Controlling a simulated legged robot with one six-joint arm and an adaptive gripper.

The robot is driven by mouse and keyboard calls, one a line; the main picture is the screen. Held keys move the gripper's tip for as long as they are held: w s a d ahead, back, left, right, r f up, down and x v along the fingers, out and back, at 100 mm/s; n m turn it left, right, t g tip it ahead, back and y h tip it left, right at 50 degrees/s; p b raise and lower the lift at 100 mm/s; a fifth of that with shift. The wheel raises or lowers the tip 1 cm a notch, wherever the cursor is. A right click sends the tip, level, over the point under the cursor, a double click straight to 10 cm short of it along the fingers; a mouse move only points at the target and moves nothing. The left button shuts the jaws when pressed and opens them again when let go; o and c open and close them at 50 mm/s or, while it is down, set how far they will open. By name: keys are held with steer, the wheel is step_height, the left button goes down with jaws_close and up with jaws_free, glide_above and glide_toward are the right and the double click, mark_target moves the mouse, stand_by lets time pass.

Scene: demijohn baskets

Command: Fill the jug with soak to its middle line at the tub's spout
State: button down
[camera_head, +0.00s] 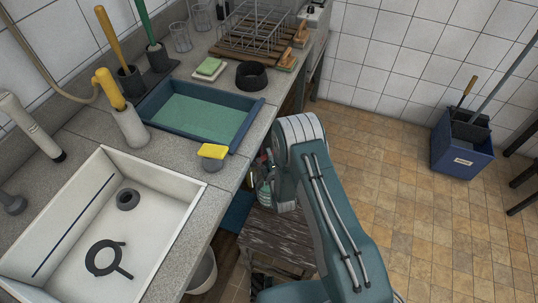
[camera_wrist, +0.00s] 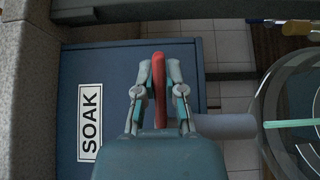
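The blue tub (camera_wrist: 125,65) with a white SOAK label (camera_wrist: 90,122) fills the left and middle of the wrist view, seen turned on its side. A grey spout (camera_wrist: 228,126) comes from beside my gripper. My gripper (camera_wrist: 158,68) is shut on a red lever (camera_wrist: 159,95) on the tub, one finger on each side. A thin pale green stream (camera_wrist: 290,123) runs from the spout's end into the clear glass jug (camera_wrist: 268,85). The jug is cut off by the frame edge; its middle line and liquid level cannot be made out. In the head view my arm mostly covers this spot.
A dark wooden stand (camera_head: 280,238) lies below my arm. The stone worktop (camera_head: 225,170) holds a white sink (camera_head: 160,195), a blue tray (camera_head: 165,95) of green liquid and a wire rack (camera_head: 250,30). A blue mop bucket (camera_head: 462,158) stands right; the tiled floor between is clear.

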steer(key=shift+w+f+n+y, duration=0.15)
steer(key=shift+n+y, duration=0.15)
steer(key=shift+y, duration=0.2)
steer(key=y, duration=0.1)
steer(key=n+g+y, duration=0.1)
steer(key=n+y, duration=0.1)
steer(key=shift+w+a+g, duration=0.25)
steer(key=shift+a+g, duration=0.1)
steer(key=shift+g, duration=0.05)
steer(key=shift+w+a+f+n+g+y, duration=0.1)
steer(key=shift+a+n+g+y, duration=0.1)
steer(key=shift+n+g+y, duration=0.45)
steer(key=shift+w+a+n+g+y, duration=0.1)
steer(key=shift+a+n+g+y, duration=0.15)
steer(key=shift+n+g+y, duration=0.45)
steer(key=shift+w+a+f+n+g+y, duration=0.1)
steer(key=shift+a+n+g+y, duration=0.2)
steer(key=shift+n+y, duration=0.4)
steer(key=shift+y, duration=0.25)
steer(key=c, duration=0.7)
jaws_free()
steer(key=shift+r, duration=0.15)
steer(key=v, duration=1.2)
steer(key=shift+w+d, duration=0.1)
steer(key=shift+w, duration=0.05)
